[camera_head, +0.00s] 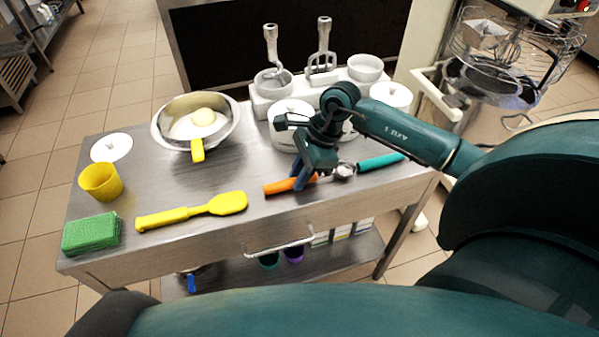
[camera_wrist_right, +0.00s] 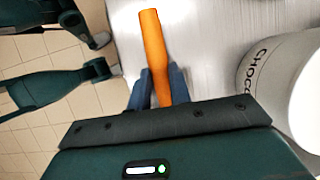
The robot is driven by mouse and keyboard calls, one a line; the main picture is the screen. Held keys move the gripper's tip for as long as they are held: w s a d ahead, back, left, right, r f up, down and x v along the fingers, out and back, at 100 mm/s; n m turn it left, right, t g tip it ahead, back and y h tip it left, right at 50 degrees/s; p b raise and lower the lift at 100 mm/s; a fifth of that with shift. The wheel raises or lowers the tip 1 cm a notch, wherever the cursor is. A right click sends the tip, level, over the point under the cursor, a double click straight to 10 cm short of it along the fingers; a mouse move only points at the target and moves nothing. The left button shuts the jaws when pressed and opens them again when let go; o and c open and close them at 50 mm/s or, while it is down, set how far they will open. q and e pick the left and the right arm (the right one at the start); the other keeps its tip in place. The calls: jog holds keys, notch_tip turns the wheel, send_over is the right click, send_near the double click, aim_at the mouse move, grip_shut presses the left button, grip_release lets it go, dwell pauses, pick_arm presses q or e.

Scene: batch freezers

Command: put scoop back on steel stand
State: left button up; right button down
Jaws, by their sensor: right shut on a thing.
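My right gripper (camera_head: 303,180) is shut on an orange handle (camera_head: 277,187) low over the front right part of the steel table-like stand (camera_head: 215,220). The orange handle also shows between the two blue fingers (camera_wrist_right: 157,85) in the right wrist view, with its free end (camera_wrist_right: 149,22) pointing away. A round metal scoop head (camera_head: 345,170) lies to the right of the gripper, beside a teal handle (camera_head: 382,161). I cannot tell which handle this head belongs to, or whether the orange handle touches the top. My left gripper is not in view.
A yellow spatula (camera_head: 195,212), green sponge (camera_head: 91,234), yellow cup (camera_head: 101,182) and steel bowl (camera_head: 235,125) occupy the left side. White tubs, one lettered "CHOCO" (camera_wrist_right: 285,85), stand close behind the gripper. Bare steel (camera_head: 250,170) shows left of the gripper.

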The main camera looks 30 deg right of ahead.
jog(key=shift+f, duration=0.25)
jog(key=c, duration=1.3)
grip_release()
jog(key=shift+r, duration=0.1)
